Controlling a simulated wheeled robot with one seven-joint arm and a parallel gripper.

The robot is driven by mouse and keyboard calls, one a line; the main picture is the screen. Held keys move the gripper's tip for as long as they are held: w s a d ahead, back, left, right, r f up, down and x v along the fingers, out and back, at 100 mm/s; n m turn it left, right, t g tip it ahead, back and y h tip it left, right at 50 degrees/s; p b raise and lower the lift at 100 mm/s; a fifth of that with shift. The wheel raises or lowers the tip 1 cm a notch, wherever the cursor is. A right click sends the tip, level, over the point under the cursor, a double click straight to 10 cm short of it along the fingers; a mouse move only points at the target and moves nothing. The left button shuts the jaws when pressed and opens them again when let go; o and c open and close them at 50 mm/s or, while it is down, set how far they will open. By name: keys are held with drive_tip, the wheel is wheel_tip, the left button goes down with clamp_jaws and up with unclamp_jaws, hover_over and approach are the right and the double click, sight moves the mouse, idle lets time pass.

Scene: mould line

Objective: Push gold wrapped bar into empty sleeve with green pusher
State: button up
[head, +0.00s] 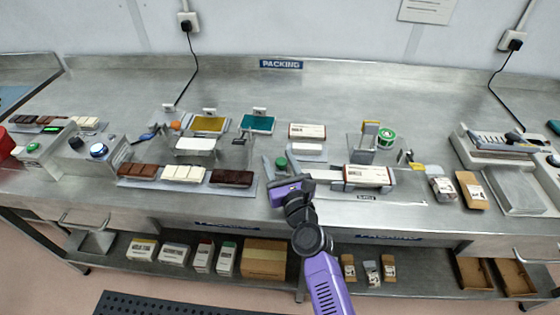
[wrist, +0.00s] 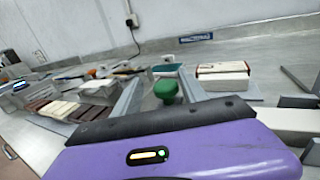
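My gripper (head: 288,163) is open, its two fingers spread wide. A green knob (head: 281,162), which looks like the top of the pusher, shows between the fingers; it also shows in the wrist view (wrist: 166,91). No grip on it is visible, and I cannot tell its exact depth between the fingertips. A white and brown printed sleeve (head: 368,175) lies on the metal fixture to the right of my gripper. I cannot make out the gold wrapped bar; my gripper hides part of this area.
Brown, cream and dark chocolate bars (head: 183,174) lie on a mat to the left. Behind my gripper stand a printed box (head: 307,131) and gold (head: 209,124) and teal (head: 258,122) trays. A post with a green roll (head: 387,138) stands behind the sleeve. The rear bench is mostly clear.

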drive_tip(key=shift+d, duration=0.1)
drive_tip(key=shift+p+v, duration=1.3)
drive_tip(key=shift+v, duration=2.6)
drive_tip(key=shift+n, duration=0.8)
drive_tip(key=s+d+r+n+h, duration=0.1)
drive_tip(key=s+d+n+h, duration=0.1)
drive_tip(key=s+d+n, duration=0.4)
drive_tip(key=s+d+r+n+g+h+b, duration=0.1)
drive_tip(key=s+d+n, duration=0.6)
drive_tip(key=s+n, duration=0.7)
drive_tip(key=s+d+r+n+g+h+b, duration=0.1)
drive_tip(key=s+d+n, duration=0.6)
drive_tip(key=s, duration=1.6)
drive_tip(key=r+n+h, duration=0.1)
drive_tip(key=n+h, duration=0.1)
drive_tip(key=n, duration=0.1)
drive_tip(key=shift+s+d+r, duration=0.2)
drive_tip(key=shift+s+r, duration=0.05)
drive_tip(key=shift+r, duration=0.05)
